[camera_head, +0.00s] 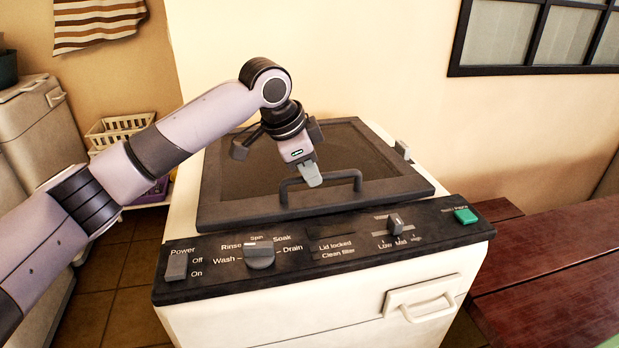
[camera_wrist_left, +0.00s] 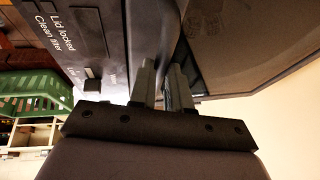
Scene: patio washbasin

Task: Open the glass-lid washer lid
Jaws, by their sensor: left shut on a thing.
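The washer (camera_head: 330,290) is a white top-loader with a dark control panel (camera_head: 330,240) along its front. Its dark-framed glass lid (camera_head: 250,170) lies about flat on top; I cannot tell if its front edge is slightly raised. A dark bar handle (camera_head: 345,177) stands at the lid's front. In the left wrist view, the two fingers (camera_wrist_left: 165,85) are on either side of the handle bar (camera_wrist_left: 169,45), beside the lid glass (camera_wrist_left: 245,40). My right gripper is not in view.
A dark red wooden bench (camera_head: 560,260) stands close on the right. A white cabinet (camera_head: 35,130) and a white basket (camera_head: 120,128) are at the left. A wall with a dark-framed window (camera_head: 540,35) rises behind the washer. The space above the lid's right half is clear.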

